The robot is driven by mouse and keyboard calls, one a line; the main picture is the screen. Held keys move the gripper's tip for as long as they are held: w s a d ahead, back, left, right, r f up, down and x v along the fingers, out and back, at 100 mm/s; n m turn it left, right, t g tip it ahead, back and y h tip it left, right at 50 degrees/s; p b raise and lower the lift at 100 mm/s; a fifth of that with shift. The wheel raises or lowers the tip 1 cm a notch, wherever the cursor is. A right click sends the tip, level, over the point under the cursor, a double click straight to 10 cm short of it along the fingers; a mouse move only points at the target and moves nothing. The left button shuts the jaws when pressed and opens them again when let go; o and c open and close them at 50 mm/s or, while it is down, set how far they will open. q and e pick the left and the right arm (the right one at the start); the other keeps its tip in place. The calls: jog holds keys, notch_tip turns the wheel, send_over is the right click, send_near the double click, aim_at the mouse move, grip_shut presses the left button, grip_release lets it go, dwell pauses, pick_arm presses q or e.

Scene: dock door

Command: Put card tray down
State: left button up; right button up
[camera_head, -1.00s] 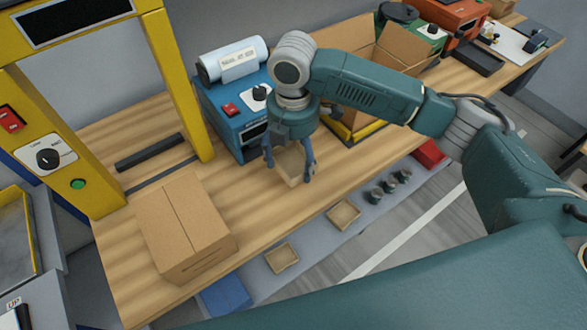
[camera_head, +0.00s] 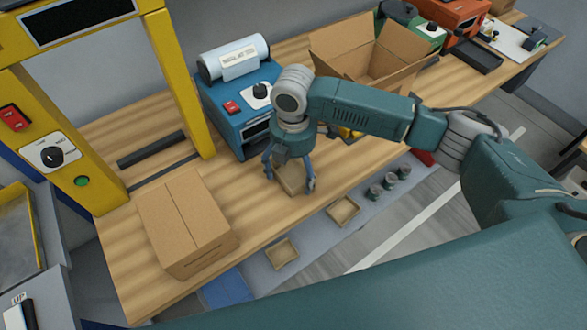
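A small brown card tray (camera_head: 291,179) is between the fingers of my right gripper (camera_head: 289,181), low over or on the wooden bench (camera_head: 255,207) in front of the blue machine. The fingers grip its two sides; whether its bottom touches the wood I cannot tell. Two similar trays lie on the lower grey ledge: one tray (camera_head: 343,211) to the right and another tray (camera_head: 284,253) nearer. My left gripper is not in view.
A closed carton (camera_head: 186,220) stands left of my gripper. The blue machine (camera_head: 246,110) is just behind it, and an open carton (camera_head: 365,55) is at the back right. A yellow frame (camera_head: 182,80) rises at left. Several small dark cylinders (camera_head: 377,192) stand on the ledge.

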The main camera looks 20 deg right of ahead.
aim_at(293, 178)
dwell(0.3)
notch_tip(293, 178, up, 12)
jog(key=b, duration=0.2)
jog(key=shift+r+b, duration=0.15)
jog(key=shift+b, duration=0.15)
dwell(0.4)
